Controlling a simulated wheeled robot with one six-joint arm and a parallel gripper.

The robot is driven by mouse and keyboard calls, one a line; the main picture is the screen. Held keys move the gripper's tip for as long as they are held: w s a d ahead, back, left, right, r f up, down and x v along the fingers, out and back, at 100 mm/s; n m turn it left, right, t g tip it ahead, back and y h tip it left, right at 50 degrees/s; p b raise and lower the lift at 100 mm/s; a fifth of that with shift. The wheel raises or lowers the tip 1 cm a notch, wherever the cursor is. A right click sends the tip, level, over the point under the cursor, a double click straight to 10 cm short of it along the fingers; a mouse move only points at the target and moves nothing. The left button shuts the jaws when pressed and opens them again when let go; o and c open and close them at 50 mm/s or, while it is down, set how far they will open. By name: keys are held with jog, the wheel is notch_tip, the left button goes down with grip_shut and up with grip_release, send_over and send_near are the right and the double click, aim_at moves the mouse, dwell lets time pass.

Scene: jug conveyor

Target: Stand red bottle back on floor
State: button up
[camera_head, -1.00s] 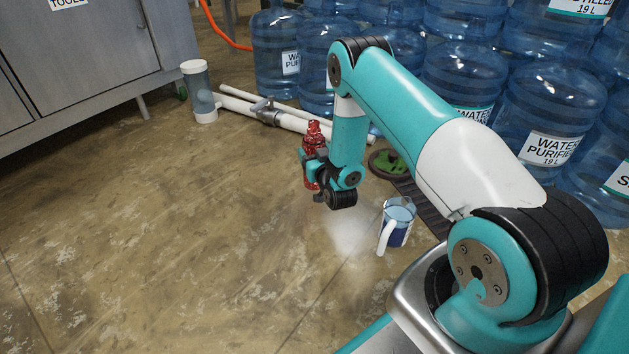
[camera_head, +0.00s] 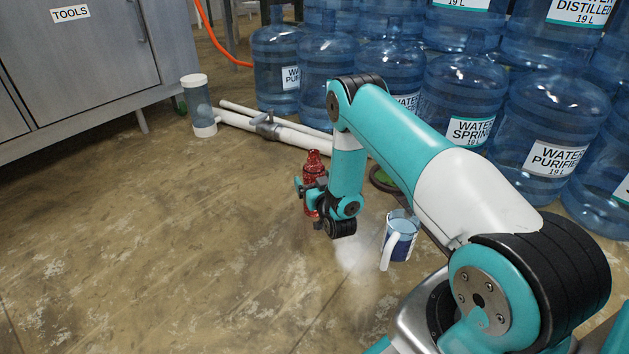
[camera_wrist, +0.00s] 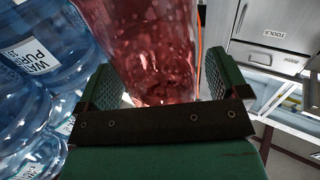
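The red bottle (camera_head: 313,171) stands upright beside my wrist in the head view, its base at floor level as far as I can tell. My gripper (camera_head: 310,185) is around its middle, with one finger sticking out left of the bottle. In the wrist view the bottle's translucent red body (camera_wrist: 155,50) fills the space between the two fingers (camera_wrist: 160,75). Narrow gaps show beside it, so the fingers look open around it rather than pressed on it. Part of the bottle's lower side is hidden by my gripper in the head view.
A blue-and-white mug (camera_head: 401,240) stands on the floor right of my wrist. Large water jugs (camera_head: 460,100) stack at the back right, a grey cabinet (camera_head: 90,50) at left. Floor at left is clear.

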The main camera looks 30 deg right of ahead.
jog(key=p+v, duration=1.1)
jog(key=v, duration=0.1)
jog(key=shift+r+p, duration=0.15)
jog(key=shift+p, duration=0.15)
dwell(1.2)
